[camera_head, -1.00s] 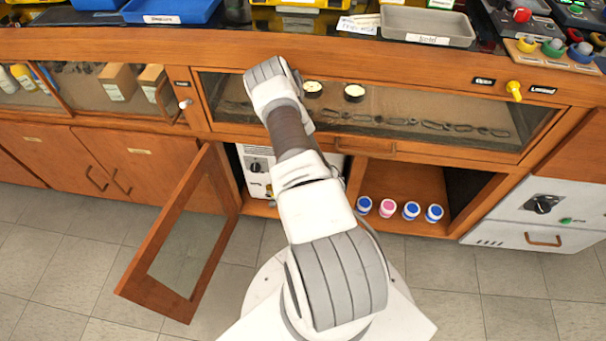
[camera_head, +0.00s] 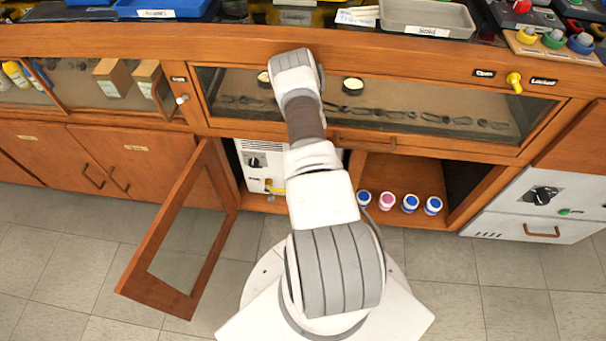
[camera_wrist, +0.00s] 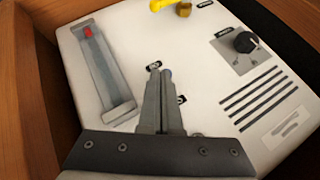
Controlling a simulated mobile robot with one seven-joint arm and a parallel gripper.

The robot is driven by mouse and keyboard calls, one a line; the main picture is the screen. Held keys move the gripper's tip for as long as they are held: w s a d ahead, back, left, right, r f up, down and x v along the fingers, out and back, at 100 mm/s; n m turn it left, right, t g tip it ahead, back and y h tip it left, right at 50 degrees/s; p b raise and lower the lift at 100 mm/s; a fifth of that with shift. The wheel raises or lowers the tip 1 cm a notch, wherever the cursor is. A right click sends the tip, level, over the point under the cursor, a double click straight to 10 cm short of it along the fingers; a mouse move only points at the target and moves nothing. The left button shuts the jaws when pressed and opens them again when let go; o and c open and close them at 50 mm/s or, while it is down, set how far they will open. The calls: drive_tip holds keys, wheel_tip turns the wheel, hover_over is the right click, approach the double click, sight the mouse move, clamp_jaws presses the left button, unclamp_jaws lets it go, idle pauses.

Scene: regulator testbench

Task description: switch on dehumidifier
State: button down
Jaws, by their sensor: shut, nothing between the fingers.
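The dehumidifier (camera_head: 253,160) looks to be the white box with a black knob in the open lower cabinet; my arm partly covers it in the head view. The wrist view shows a white front panel (camera_wrist: 205,75) close up. It has a black knob (camera_wrist: 245,42) on a grey plate, a slotted channel (camera_wrist: 106,75) with a red mark, and a yellow part (camera_wrist: 170,5) at the top. My gripper (camera_wrist: 158,78) is shut and empty over the panel, its tips between two small dark labels. What lies under the fingers is hidden, and I cannot tell whether they touch the panel.
A wooden cabinet door (camera_head: 175,235) with a glass pane stands open at the left. Several small jars (camera_head: 386,201) stand in the compartment to the right. The glass-fronted drawer (camera_head: 420,105) lies above. Wooden cabinet walls (camera_wrist: 25,90) border the panel in the wrist view.

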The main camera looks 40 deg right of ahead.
drive_tip(key=shift+a+f, duration=0.15)
drive_tip(key=shift+f, duration=0.15)
drive_tip(key=shift+r, duration=0.15)
drive_tip(key=shift+r+p, duration=0.55)
drive_tip(key=shift+r, duration=0.1)
drive_tip(key=shift+s+r, duration=0.1)
